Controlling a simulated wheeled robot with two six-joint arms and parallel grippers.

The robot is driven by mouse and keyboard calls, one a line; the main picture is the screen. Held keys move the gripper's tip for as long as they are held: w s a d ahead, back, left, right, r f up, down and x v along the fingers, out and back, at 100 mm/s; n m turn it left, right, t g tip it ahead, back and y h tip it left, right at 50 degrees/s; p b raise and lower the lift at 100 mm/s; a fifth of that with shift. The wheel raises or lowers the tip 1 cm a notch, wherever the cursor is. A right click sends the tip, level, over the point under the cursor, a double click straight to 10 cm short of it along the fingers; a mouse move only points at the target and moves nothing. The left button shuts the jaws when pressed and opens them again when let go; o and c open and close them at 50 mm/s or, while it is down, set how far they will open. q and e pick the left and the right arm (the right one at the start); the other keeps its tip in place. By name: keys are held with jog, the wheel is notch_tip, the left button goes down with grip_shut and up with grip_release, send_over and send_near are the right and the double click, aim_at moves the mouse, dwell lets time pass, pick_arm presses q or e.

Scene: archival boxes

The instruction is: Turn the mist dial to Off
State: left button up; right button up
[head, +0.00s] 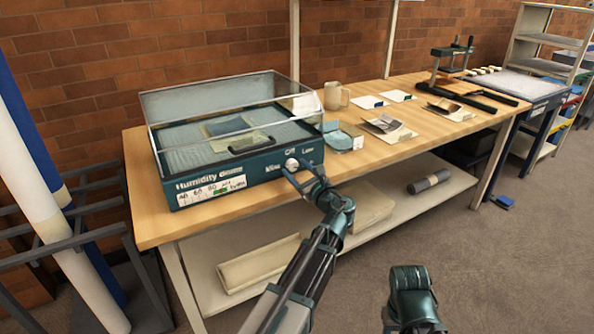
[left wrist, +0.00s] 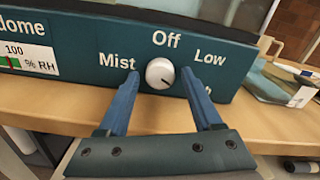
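The mist dial is a round white knob (left wrist: 160,73) on the dark teal front of the humidity dome box (head: 240,183). It also shows in the head view as a small white knob (head: 292,164). In the left wrist view the labels Mist, Off and Low stand around it, with another label at lower right mostly hidden by a finger. A short dark mark on the knob appears to point to the lower right, away from Off. My left gripper (left wrist: 160,75) is open, its blue fingers on either side of the knob with gaps. My right gripper is out of view.
The box with its clear lid stands on a wooden bench (head: 152,226). A black press (head: 450,72) stands farther right. Rolls (head: 35,170) stand at left.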

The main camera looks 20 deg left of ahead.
pick_arm(q)
grip_shut()
jog(key=n, duration=0.5)
jog(key=shift+n, duration=0.4)
jog(key=n, duration=0.6)
jog(key=shift+s, duration=0.1)
jog(key=n, duration=0.6)
jog(key=shift+f+n, duration=0.1)
jog(key=shift+n, duration=2.8)
